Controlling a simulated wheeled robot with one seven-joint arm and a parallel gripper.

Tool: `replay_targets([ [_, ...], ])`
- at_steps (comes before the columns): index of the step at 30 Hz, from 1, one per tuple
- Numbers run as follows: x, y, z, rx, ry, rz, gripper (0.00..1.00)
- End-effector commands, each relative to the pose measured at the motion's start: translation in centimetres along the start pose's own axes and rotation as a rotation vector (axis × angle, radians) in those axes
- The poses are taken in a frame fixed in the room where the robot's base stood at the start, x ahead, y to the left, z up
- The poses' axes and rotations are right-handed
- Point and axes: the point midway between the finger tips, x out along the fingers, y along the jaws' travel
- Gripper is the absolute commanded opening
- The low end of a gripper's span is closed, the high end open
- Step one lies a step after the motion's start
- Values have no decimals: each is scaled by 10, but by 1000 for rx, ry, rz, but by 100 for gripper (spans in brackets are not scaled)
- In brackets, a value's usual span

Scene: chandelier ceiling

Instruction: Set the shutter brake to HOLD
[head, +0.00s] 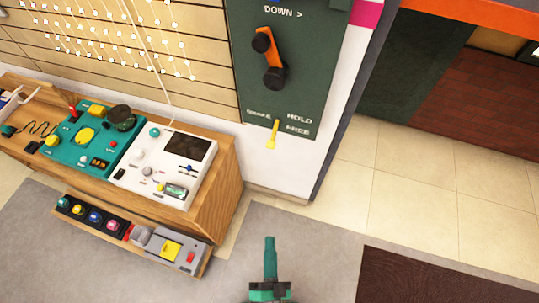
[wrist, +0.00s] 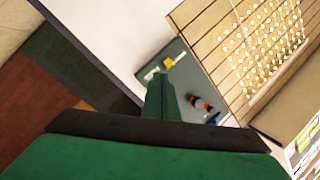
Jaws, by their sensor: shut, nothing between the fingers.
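A dark green control panel (head: 283,85) hangs on the wall in the head view, with the words DOWN, BRAKE, HOLD and FREE on it. The small yellow brake lever (head: 272,134) sits at its bottom edge and points down, closer to the FREE line than to HOLD. In the wrist view the yellow lever (wrist: 168,63) shows small beyond my fingertips. My green gripper (head: 270,241) is shut and empty, low in the head view, over the floor and apart from the panel. Its fingers (wrist: 160,80) hide part of the panel in the wrist view.
An orange crank with black knobs (head: 270,59) is on the panel above the lever. A wooden bench (head: 214,198) with several consoles stands to the left. A lower shelf (head: 204,262) juts out in front of it. Tiled floor (head: 420,205) is clear to the right.

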Motion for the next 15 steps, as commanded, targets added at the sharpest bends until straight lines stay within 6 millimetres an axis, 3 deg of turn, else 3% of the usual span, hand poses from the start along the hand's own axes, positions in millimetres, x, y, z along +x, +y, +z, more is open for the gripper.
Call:
replay_targets([
  [6,53,39,31,461,99,-129,0],
  [15,130,69,58,1086,164,-359,0],
])
